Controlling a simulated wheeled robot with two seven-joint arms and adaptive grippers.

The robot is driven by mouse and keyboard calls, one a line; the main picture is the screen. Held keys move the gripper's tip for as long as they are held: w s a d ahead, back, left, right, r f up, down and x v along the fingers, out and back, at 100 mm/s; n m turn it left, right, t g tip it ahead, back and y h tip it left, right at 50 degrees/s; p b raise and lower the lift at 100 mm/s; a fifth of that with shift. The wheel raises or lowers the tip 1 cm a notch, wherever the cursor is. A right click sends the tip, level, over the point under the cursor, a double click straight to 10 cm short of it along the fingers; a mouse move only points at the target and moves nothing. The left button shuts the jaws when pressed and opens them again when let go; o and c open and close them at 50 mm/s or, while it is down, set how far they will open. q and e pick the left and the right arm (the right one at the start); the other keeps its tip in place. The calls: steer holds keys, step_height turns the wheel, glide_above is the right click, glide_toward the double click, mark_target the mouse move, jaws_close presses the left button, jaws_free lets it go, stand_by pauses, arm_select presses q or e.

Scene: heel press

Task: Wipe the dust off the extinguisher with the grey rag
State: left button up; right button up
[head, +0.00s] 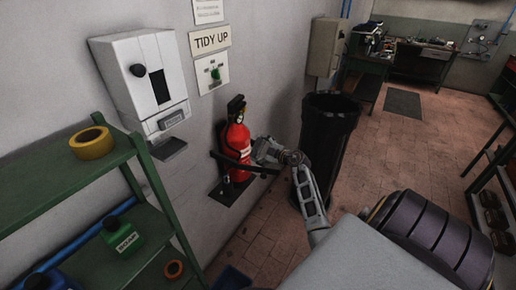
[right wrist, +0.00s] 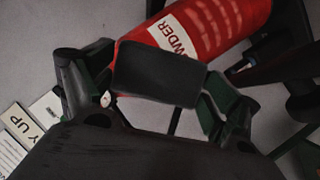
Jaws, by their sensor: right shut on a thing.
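The red extinguisher (head: 238,142) stands upright in a black wall bracket, with a black top. It also shows in the right wrist view (right wrist: 228,22), with a white label reading "WDER" and pale streaks that may be dust. My right gripper (head: 266,153) is at its right side, close to the lower body. In the right wrist view the gripper's fingers are shut on a dark grey pad-like piece, apparently the rag (right wrist: 157,74), which overlaps the extinguisher's label edge. I cannot tell whether it touches. My left gripper is not in view.
A tall black bin (head: 328,135) stands just right of my right arm. A white dispenser (head: 128,72) and a "TIDY UP" sign (head: 210,40) are on the wall. A green shelf (head: 60,180) holds yellow tape (head: 92,143) and a green bottle (head: 122,236) at left.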

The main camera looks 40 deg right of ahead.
steer(key=shift+s+d, duration=0.1)
steer(key=shift+s, duration=0.2)
steer(key=shift+s, duration=0.1)
steer(key=shift+s+d, duration=0.2)
steer(key=shift+s, duration=0.45)
steer(key=shift+s+d, duration=0.2)
steer(key=shift+s, duration=0.45)
stand_by(0.4)
